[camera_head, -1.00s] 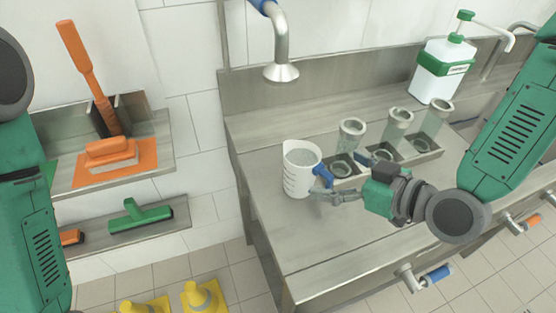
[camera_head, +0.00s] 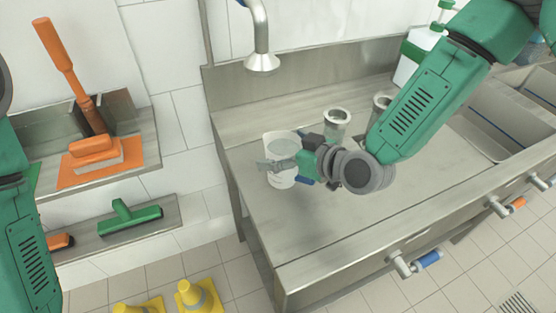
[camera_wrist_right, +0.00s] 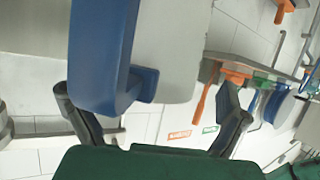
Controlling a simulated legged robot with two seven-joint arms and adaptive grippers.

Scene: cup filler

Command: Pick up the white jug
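The white jug (camera_head: 281,182) stands upright on the steel counter in the head view. Its blue handle (camera_head: 305,181) shows low on its right side, partly behind my right gripper. My right gripper (camera_head: 268,164) is in front of the jug's upper body in that view and hides part of it. In the right wrist view, the blue handle (camera_wrist_right: 103,60) looms large and close at the upper left, with the pale jug wall (camera_wrist_right: 172,50) beside it. The fingers (camera_wrist_right: 155,105) are spread apart there. Whether they touch the jug is unclear. My left gripper is out of view.
A faucet (camera_head: 261,45) hangs over the counter's back left. A white dispenser (camera_head: 405,70) is at the back right. The counter front (camera_head: 330,240) is clear.

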